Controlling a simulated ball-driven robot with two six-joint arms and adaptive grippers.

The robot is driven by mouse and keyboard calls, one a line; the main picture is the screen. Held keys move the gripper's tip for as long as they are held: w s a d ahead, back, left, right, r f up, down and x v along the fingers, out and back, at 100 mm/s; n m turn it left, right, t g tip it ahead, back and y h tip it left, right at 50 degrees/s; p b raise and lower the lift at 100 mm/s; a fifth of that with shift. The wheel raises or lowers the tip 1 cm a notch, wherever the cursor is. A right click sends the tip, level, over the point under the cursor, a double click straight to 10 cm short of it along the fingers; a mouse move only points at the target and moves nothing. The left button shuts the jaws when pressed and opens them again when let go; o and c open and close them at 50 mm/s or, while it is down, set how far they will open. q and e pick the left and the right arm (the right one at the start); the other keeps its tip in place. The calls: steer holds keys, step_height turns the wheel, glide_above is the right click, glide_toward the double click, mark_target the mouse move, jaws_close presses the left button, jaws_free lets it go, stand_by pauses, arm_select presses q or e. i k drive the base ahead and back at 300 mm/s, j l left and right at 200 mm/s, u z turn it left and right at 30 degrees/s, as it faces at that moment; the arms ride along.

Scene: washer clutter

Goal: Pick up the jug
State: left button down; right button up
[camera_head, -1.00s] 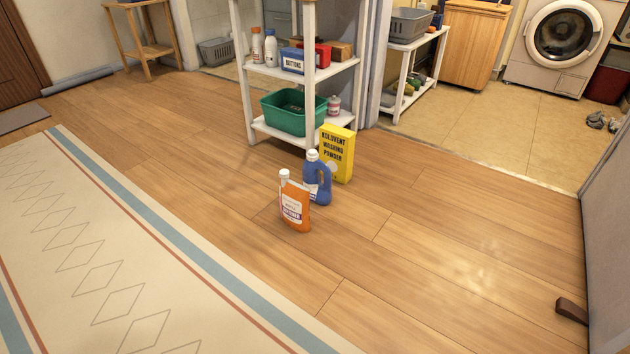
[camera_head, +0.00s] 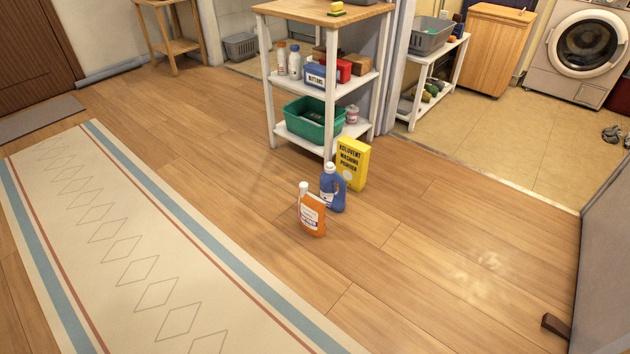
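A blue jug (camera_head: 333,190) with a pale cap and a side handle stands upright on the wooden floor, near the middle of the view. An orange bottle (camera_head: 312,215) with a white cap and label stands just in front of it and to its left, overlapping its lower left edge. A yellow washing powder box (camera_head: 352,164) stands close behind the jug to the right. Neither of my grippers shows in this view.
A white shelf unit (camera_head: 331,117) holding bottles, boxes and a green bin (camera_head: 315,117) stands behind the group. A patterned rug (camera_head: 140,250) lies at left. Bare floor (camera_head: 420,270) is open in front and right. A brown wedge (camera_head: 555,326) lies by the right panel.

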mark_target(336, 202)
steer(key=i+j+z, duration=0.2)
steer(key=i+j, duration=0.4)
steer(key=i, duration=0.2)
steer(key=i+j+z, duration=0.25)
steer(key=i+j, duration=0.45)
steer(key=i+j+z, duration=0.2)
steer(key=i+j, duration=0.5)
steer(key=j, duration=0.25)
